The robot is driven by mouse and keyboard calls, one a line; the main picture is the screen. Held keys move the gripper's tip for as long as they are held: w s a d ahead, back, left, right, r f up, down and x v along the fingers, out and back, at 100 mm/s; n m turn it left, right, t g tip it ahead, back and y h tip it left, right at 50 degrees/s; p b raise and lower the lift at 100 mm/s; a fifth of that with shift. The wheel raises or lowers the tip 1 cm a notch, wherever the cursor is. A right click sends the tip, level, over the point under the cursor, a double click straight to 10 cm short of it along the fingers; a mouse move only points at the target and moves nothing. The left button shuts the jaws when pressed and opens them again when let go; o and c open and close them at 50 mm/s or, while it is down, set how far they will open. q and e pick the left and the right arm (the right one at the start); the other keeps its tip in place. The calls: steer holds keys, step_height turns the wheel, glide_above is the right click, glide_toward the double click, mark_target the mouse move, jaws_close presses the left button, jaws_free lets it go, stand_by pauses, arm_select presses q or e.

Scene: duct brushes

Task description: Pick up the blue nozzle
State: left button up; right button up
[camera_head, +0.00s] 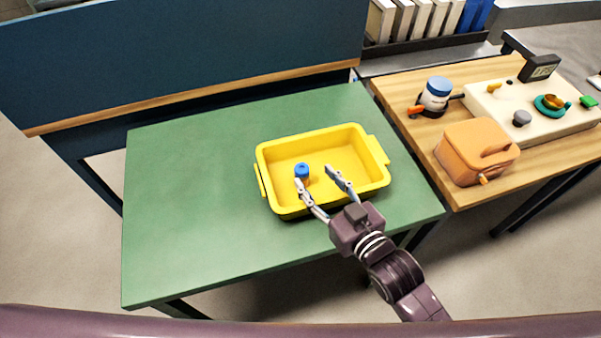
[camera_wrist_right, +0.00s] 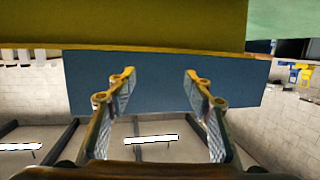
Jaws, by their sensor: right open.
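The blue nozzle (camera_head: 302,170) is a small blue piece inside the yellow tray (camera_head: 352,136), toward its left side. The tray stands on the green table. My right gripper (camera_head: 314,175) reaches over the tray's near wall with its two fingers spread apart and nothing between them. Its left fingertip is close to the nozzle in the picture; I cannot tell whether they touch. In the right wrist view the open fingers (camera_wrist_right: 158,75) show below a yellow band (camera_wrist_right: 130,28) across the top, and the nozzle does not show. My left gripper is not in view.
The green table (camera_head: 190,200) is bare around the tray. At its right, a wooden table (camera_head: 400,87) holds an orange container (camera_head: 476,152), a blue-capped jar (camera_head: 436,97) and a pale panel (camera_head: 545,120). A dark blue partition (camera_head: 180,50) stands behind.

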mark_target(302, 168)
step_height(302, 168, down, 2)
steer(key=shift+f, duration=0.1)
steer(key=shift+w+a+f, duration=0.15)
steer(key=shift+w+f, duration=0.05)
steer(key=shift+w, duration=0.1)
steer(key=x, duration=0.3)
steer(key=shift+w+a, duration=0.1)
steer(key=shift+w, duration=0.05)
steer(key=x, duration=0.3)
steer(key=shift+w+a+p, duration=0.15)
steer(key=shift+w+p, duration=0.05)
steer(key=shift+p, duration=0.15)
steer(key=shift+w+a+f, duration=0.1)
steer(key=shift+w, duration=0.05)
steer(key=shift+c, duration=0.6)
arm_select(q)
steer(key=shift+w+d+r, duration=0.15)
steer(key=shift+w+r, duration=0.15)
arm_select(e)
jaws_close()
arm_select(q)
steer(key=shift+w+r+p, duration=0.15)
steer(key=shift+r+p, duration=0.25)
arm_select(e)
step_height(302, 168, up, 20)
